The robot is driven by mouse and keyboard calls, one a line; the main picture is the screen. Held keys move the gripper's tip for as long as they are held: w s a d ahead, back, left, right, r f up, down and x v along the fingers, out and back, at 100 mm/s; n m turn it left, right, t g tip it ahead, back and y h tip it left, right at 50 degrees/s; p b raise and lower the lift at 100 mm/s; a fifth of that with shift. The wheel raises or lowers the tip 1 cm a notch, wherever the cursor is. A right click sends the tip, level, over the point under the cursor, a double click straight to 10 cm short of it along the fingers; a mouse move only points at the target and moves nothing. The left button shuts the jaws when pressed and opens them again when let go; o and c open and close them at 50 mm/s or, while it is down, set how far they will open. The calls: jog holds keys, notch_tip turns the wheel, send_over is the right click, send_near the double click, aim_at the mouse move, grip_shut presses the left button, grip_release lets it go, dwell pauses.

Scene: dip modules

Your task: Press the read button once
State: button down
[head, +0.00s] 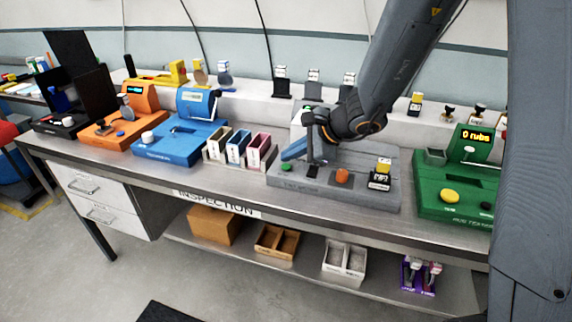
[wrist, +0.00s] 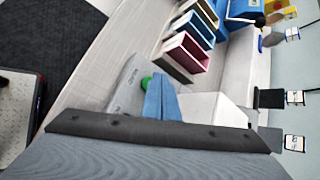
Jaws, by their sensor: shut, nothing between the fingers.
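Several modules have buttons; I cannot read which one is marked read. The grey module (head: 375,205) lies beneath my gripper (head: 284,157). It has a green button (head: 287,168) at its left front and an orange knob (head: 342,176) in the middle. My gripper's blue fingers are shut and empty, with their tips close above the green button. In the wrist view, the shut fingers (wrist: 160,82) partly cover the green button (wrist: 146,82). I cannot tell whether they touch it.
A small block with a label (head: 380,172) stands on the grey module's right. The green module (head: 455,209) is further right. Small stamps line the rear shelf.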

aim_at(290, 167)
jog(key=shift+r, duration=0.1)
notch_tip(290, 167, up, 5)
jog(key=p, duration=0.3)
jog(key=shift+p, duration=0.4)
dwell(0.7)
jog(key=s+d+f+n+g+h, duration=0.1)
jog(key=s+d+n+g+h, duration=0.1)
jog(key=s+d+n, duration=0.6)
jog(key=s+d+f+n+g+h, duration=0.2)
jog(key=s+d+n+h, duration=0.3)
jog(key=s, duration=0.9)
jog(key=d+n, duration=0.3)
jog(key=shift+f+n, duration=0.25)
jog(key=shift+n, duration=0.05)
